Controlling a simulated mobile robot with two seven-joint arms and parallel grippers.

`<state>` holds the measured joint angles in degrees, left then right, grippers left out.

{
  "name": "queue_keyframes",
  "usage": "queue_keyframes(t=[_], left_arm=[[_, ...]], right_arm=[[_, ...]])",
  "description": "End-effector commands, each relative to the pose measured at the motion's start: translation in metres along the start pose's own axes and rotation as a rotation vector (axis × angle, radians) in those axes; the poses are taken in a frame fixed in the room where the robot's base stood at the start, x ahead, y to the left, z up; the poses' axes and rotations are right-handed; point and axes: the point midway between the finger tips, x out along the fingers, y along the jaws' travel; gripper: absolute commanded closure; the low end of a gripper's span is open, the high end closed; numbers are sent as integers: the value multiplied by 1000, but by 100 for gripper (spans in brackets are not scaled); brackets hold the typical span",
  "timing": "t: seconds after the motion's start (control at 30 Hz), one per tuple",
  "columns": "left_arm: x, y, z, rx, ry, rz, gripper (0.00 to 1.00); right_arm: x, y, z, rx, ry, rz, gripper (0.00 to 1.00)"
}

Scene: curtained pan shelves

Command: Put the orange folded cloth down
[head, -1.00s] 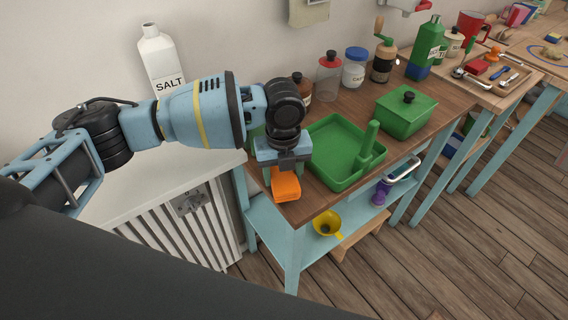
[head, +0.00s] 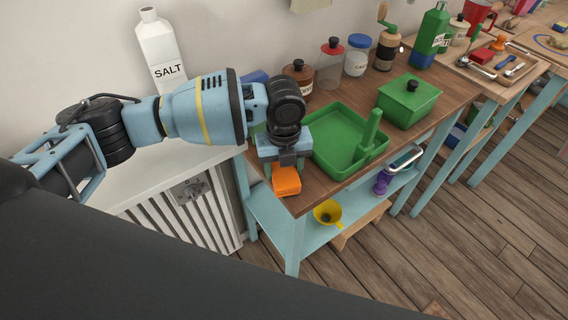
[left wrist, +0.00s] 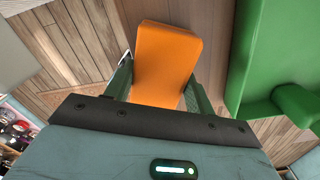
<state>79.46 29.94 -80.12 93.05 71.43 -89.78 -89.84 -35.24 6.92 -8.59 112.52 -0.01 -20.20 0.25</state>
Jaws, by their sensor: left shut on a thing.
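The orange folded cloth (head: 286,181) is at the near left corner of the wooden table top (head: 325,191) in the head view. My left gripper (head: 283,168) is shut on it from above. In the left wrist view the cloth (left wrist: 165,60) lies between the two fingers of the left gripper (left wrist: 158,88). Whether the cloth touches the wood or hangs just above it, I cannot tell. My right gripper is not in view.
A green square pan (head: 340,172) stands just right of the cloth. A green lidded pot (head: 407,106), jars and a grinder (head: 386,45) stand farther back. A yellow funnel (head: 326,213) is on the lower shelf. A white salt bottle (head: 160,48) stands at the left.

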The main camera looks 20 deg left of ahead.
Motion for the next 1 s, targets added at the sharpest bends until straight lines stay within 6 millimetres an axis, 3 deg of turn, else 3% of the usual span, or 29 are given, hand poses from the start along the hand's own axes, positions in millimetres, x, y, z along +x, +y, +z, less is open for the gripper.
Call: queue_keyframes(t=[0.87,0.9,1.0], left_arm=[[7,0,0,0,0,-1,67],[6,0,0,0,-1,-1,42],[6,0,0,0,-1,-1,29]], right_arm=[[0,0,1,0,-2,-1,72],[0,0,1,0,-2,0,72],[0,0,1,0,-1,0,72]])
